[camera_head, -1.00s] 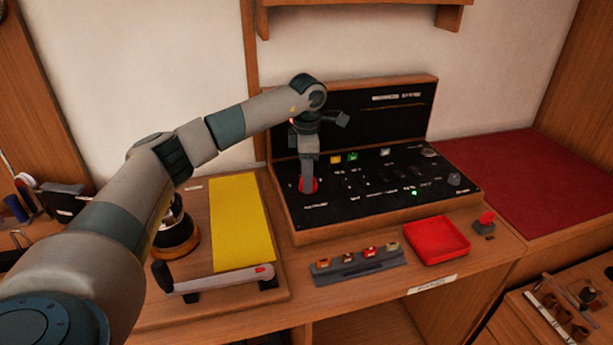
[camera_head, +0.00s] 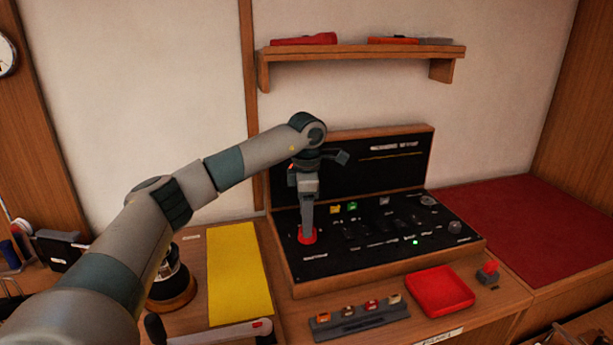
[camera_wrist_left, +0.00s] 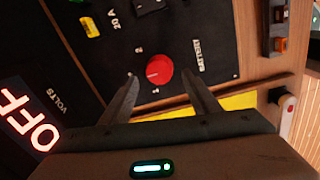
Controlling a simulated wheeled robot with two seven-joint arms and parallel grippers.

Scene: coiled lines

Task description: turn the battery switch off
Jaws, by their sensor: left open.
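The battery switch, a round red knob (camera_head: 306,236), sits at the front left of the black panel (camera_head: 330,262) in a wooden case. In the left wrist view the red knob (camera_wrist_left: 159,69) lies beyond and between my fingertips, beside the label BATTERY. My left gripper (camera_head: 306,228) points down at the knob from above. The wrist view shows its two fingers (camera_wrist_left: 165,82) spread apart, with nothing held. I cannot tell whether a finger touches the knob. My right gripper is not in view.
A yellow sheet (camera_head: 236,270) and a brass lamp-like object (camera_head: 172,285) are left of the panel. A grey rack with several small fuses (camera_head: 360,316), a red tray (camera_head: 441,290) and a small red-topped switch (camera_head: 488,272) stand in front. A wall shelf (camera_head: 360,58) hangs above.

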